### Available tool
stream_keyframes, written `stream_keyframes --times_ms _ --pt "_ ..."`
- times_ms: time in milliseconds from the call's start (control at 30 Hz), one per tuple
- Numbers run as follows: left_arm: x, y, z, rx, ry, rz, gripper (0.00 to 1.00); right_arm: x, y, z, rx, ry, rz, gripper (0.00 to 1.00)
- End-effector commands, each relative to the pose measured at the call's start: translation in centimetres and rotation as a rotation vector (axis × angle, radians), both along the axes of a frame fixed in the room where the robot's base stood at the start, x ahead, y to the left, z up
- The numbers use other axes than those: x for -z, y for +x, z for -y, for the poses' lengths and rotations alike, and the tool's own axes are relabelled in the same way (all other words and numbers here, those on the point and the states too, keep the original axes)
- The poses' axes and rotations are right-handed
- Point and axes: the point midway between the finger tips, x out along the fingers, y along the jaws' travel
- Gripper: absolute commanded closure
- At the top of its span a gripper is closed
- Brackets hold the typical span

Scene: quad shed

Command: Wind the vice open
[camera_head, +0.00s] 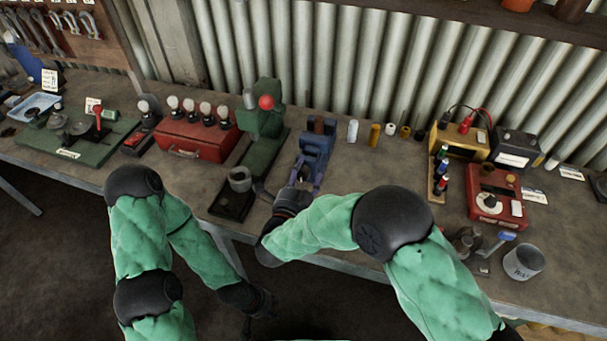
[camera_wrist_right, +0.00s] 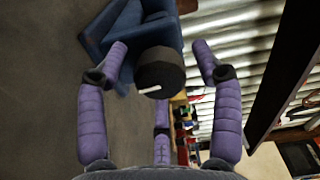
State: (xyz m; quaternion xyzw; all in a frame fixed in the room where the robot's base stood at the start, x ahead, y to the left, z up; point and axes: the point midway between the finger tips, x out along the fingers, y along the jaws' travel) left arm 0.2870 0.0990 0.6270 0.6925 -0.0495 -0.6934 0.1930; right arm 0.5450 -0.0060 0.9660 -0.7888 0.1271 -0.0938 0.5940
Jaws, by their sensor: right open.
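The blue vice (camera_head: 316,152) stands on the workbench near the middle of the head view. My right gripper (camera_head: 293,192) is at its near end; its fingers are small and dark there. In the right wrist view, the blue vice body (camera_wrist_right: 120,35) shows at the top, with a dark round hub (camera_wrist_right: 160,68) and a short pale bar (camera_wrist_right: 149,89). My right gripper's spread purple fingers (camera_wrist_right: 161,62) are on either side of the hub, open; contact cannot be told. My left gripper (camera_head: 259,306) hangs low in front of the bench, too small and dark to read.
A green press (camera_head: 265,125) with a red knob stands close left of the vice. A red toolbox (camera_head: 195,140) is farther left. Small cylinders (camera_head: 375,133) stand right of the vice. A red meter box (camera_head: 495,195) and a grey tin (camera_head: 523,262) are at the right.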

Motion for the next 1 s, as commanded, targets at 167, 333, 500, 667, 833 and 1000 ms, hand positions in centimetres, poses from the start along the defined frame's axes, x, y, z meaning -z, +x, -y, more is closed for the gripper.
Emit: stream_keyframes --times_ms 167,333,500,667,833,1000 --pt "0.0 0.0 0.0 0.000 0.000 0.000 0.60 -0.1 -0.3 -0.2 -0.002 0.001 0.002 0.34" --pt "0.0 0.0 0.0 0.000 0.000 0.000 0.60 -0.2 -2.2 -1.0 -0.006 0.000 0.004 0.34" --pt "0.0 0.0 0.0 0.000 0.000 0.000 0.60 -0.2 -5.5 -2.0 -0.007 0.000 0.003 0.34" --pt "0.0 0.0 0.0 0.000 0.000 0.000 0.60 -0.1 -8.4 -2.9 -0.005 0.000 0.003 0.34" --pt "0.0 0.0 0.0 0.000 0.000 0.000 0.60 0.0 -10.4 -3.5 -0.003 -0.001 0.001 0.34" --pt "0.0 0.0 0.0 0.000 0.000 0.000 0.60 0.0 -11.3 -3.7 0.000 -0.001 0.001 0.34"
